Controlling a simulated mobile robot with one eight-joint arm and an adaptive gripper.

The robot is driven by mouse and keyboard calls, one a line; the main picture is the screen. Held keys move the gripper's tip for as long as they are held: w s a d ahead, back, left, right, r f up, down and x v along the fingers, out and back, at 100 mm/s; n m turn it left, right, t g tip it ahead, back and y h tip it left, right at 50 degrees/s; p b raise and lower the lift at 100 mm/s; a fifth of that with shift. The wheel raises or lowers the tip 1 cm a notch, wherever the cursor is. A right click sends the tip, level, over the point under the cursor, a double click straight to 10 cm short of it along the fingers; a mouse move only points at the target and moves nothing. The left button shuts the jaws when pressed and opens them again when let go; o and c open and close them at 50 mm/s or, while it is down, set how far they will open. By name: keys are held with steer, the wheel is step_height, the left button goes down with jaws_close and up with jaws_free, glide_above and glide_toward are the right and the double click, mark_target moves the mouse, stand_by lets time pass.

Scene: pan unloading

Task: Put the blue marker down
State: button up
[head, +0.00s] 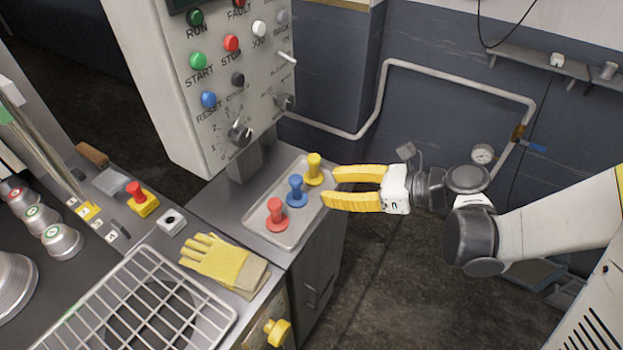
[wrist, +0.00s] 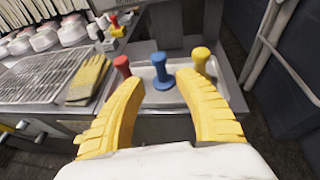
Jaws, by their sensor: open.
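The blue marker (head: 297,190) stands upright on the grey tray (head: 286,236), between the red marker (head: 277,214) and the yellow marker (head: 314,169). My gripper (head: 328,187) is open and empty, with its yellow fingers pointing at the tray from the right. In the wrist view the blue marker (wrist: 161,71) shows beyond and between the open fingertips (wrist: 160,80), apart from them. The red marker (wrist: 122,66) is left of it and the yellow marker (wrist: 201,59) right of it.
A yellow glove (head: 222,262) lies on the counter left of the tray, beside a wire rack (head: 150,305). A control panel (head: 225,90) with buttons rises behind the tray. Open floor lies right of the cabinet.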

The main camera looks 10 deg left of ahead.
steer(key=s+d+r+n+t+h, duration=0.2)
steer(key=s+d+n+h, duration=0.3)
steer(key=d+n, duration=0.5)
steer(key=s+d+r+n+t+h, duration=0.2)
steer(key=s+d+n+h, duration=0.3)
steer(key=d+n+h, duration=0.3)
steer(key=d+r+n, duration=0.1)
steer(key=d+n, duration=0.1)
steer(key=d, duration=0.1)
steer(key=shift+d+n, duration=0.3)
steer(key=shift+r, duration=0.1)
